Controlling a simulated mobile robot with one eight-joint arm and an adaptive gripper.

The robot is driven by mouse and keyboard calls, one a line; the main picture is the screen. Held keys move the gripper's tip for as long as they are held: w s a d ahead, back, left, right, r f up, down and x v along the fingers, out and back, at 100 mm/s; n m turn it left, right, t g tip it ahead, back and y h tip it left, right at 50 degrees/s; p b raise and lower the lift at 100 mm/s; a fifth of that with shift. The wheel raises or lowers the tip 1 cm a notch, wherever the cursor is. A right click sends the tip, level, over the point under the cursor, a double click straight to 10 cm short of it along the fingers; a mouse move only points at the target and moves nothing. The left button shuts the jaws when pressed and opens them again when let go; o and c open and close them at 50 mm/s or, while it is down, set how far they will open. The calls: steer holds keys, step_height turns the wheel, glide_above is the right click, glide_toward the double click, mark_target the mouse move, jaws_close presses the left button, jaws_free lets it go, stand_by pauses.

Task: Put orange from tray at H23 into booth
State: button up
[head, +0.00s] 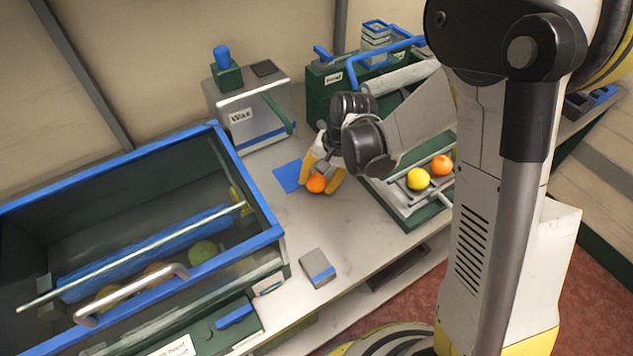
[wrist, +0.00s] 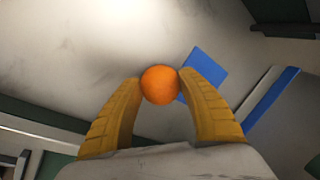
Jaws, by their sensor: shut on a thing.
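My gripper (head: 325,178) has yellow fingers and is shut on an orange (head: 316,183), above the grey bench between the tray and the Wax box. In the wrist view the orange (wrist: 160,85) sits between the two yellow fingertips. The tray (head: 408,212), green with metal rails, is to the right of my gripper and holds a yellow fruit (head: 418,179) and another orange (head: 441,165). The box labelled Wax (head: 240,118) stands behind and left of my gripper. I cannot make out an H23 label or tell which thing is the booth.
A large blue-rimmed bin (head: 268,236) with several fruits inside and a metal handle fills the left. A blue square (head: 287,177) lies on the bench beside my gripper. A small grey block (head: 317,268) sits near the front edge. Bare bench (head: 355,225) lies between.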

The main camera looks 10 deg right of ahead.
mark_target(314, 177)
step_height(314, 177, up, 4)
steer(key=shift+r+p, duration=0.15)
steer(key=shift+p, duration=1.05)
steer(key=s+d+r+p, duration=0.4)
steer(key=d+r, duration=0.2)
steer(key=d, duration=0.5)
steer(key=shift+r, duration=0.35)
